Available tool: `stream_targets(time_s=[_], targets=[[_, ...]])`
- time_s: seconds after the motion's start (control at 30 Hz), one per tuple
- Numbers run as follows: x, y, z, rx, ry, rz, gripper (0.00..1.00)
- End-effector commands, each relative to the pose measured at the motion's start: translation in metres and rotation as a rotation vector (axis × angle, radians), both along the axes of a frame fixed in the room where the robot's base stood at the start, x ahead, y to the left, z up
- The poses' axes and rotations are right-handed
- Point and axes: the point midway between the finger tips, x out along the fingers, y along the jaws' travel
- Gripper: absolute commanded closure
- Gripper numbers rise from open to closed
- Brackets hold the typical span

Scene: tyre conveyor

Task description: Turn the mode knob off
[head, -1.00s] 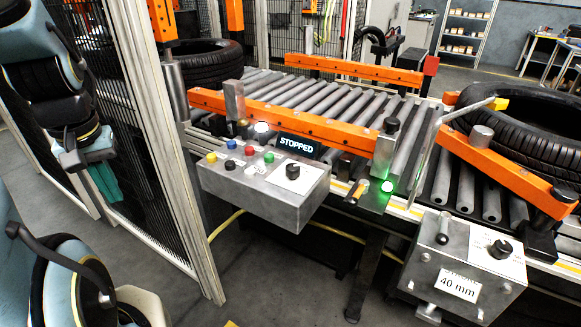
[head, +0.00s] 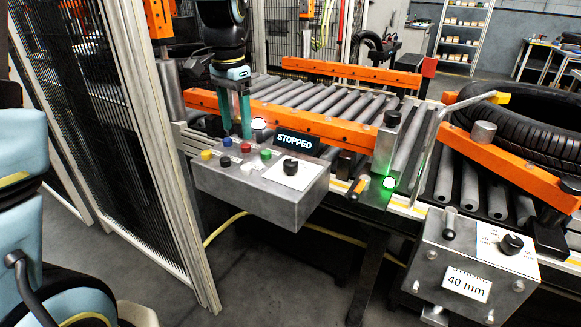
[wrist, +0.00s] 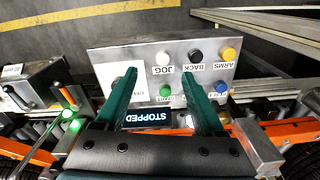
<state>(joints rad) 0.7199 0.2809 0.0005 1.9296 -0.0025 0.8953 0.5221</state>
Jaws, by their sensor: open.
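A black knob (head: 290,166) sits on a white plate at the right end of the grey control box (head: 262,200). I take it for the mode knob, but its label is unreadable in the head view. My gripper (head: 236,130) hangs fingers-down near the box's back left, left of that knob. In the wrist view my gripper (wrist: 159,76) is open with nothing between its teal fingers. There the left finger covers part of the white plate (wrist: 122,97), which has a partly hidden label; the knob is not clearly visible.
Several coloured buttons, including a green button (head: 266,154), sit left of the knob. A STOPPED display (head: 295,141) stands behind it. An orange rail (head: 270,118) runs behind the box. A second box (head: 466,270) marked 40 mm, with another black knob (head: 511,244), is at right. Mesh fence (head: 90,130) stands left.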

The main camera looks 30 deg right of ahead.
Motion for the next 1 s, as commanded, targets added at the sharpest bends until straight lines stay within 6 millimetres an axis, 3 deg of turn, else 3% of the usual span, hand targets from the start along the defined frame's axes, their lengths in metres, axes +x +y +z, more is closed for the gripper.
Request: stream_targets(time_s=[0.03, 0.1, 0.2, 0.3, 0.47, 0.8, 1.0], targets=[[-0.010, -0.032, -0.003, 0.006, 0.004, -0.105, 0.23], [-0.023, -0.063, 0.001, 0.014, 0.009, -0.226, 0.23], [-0.038, -0.092, 0.006, 0.025, 0.016, -0.344, 0.23], [-0.046, -0.106, 0.008, 0.030, 0.020, -0.402, 0.23], [-0.049, -0.109, -0.001, 0.033, 0.024, -0.418, 0.23], [-0.048, -0.107, -0.061, 0.034, 0.024, -0.415, 0.23], [-0.048, -0.108, -0.087, 0.031, 0.023, -0.413, 0.23]])
